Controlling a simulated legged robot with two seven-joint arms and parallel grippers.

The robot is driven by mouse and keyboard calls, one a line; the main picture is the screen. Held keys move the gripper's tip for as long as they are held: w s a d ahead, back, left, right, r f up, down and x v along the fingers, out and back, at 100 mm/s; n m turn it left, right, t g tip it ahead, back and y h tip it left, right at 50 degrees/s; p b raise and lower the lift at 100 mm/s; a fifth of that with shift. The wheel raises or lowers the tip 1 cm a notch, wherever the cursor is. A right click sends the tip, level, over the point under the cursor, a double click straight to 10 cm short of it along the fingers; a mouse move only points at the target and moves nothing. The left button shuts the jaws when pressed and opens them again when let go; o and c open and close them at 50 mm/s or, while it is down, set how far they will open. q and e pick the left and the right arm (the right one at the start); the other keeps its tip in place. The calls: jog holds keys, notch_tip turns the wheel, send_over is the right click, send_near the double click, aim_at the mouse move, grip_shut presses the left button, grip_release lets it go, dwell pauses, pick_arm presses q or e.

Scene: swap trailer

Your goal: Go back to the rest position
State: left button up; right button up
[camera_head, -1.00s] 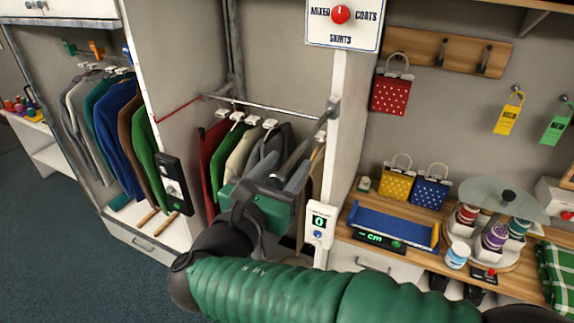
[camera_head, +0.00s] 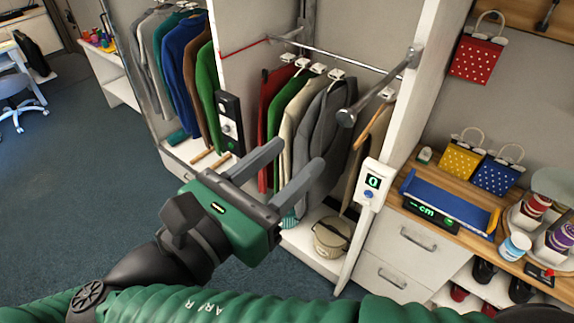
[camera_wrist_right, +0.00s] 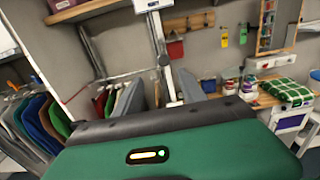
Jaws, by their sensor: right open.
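My right gripper (camera_head: 278,172) is open and empty, its two grey fingers apart in front of the right-hand closet bay. It also shows in the right wrist view (camera_wrist_right: 160,100), with nothing between the fingers. In the head view my green arm crosses the bottom of the picture. Beyond the fingers, several coats (camera_head: 325,130) hang on a metal rail (camera_head: 345,62); the gripper hides part of them. My left gripper is in neither view.
A tan basket (camera_head: 332,236) stands on the closet floor. A white post with a display (camera_head: 373,184) stands right of the bay. A wooden counter (camera_head: 450,237) at right holds a blue tray (camera_head: 449,200) and dotted bags (camera_head: 497,175). The dark floor (camera_head: 60,210) at left is open.

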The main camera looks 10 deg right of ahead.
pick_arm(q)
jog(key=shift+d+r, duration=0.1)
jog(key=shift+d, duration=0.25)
pick_arm(e)
jog(key=shift+s+d, duration=0.1)
jog(key=shift+d, duration=0.3)
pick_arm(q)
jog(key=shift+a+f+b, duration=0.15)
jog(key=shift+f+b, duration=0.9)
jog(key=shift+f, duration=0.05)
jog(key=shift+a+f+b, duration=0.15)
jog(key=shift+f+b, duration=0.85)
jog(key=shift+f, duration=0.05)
pick_arm(e)
jog(key=d+f+m+g+y, duration=0.3)
jog(key=f+m, duration=0.5)
jog(key=f, duration=0.6)
jog(key=d+f+m+g+y, duration=0.3)
jog(key=f+m, duration=0.6)
jog(key=f, duration=0.6)
jog(key=d+f+m+g+y, duration=0.3)
jog(key=d+f+m+y, duration=0.3)
jog(key=f, duration=0.9)
jog(key=shift+s+d+f+m+y, duration=0.15)
jog(key=shift+s+d+m+y, duration=0.45)
jog(key=shift+m, duration=1)
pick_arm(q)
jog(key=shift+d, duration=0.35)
pick_arm(e)
jog(key=shift+w, duration=0.1)
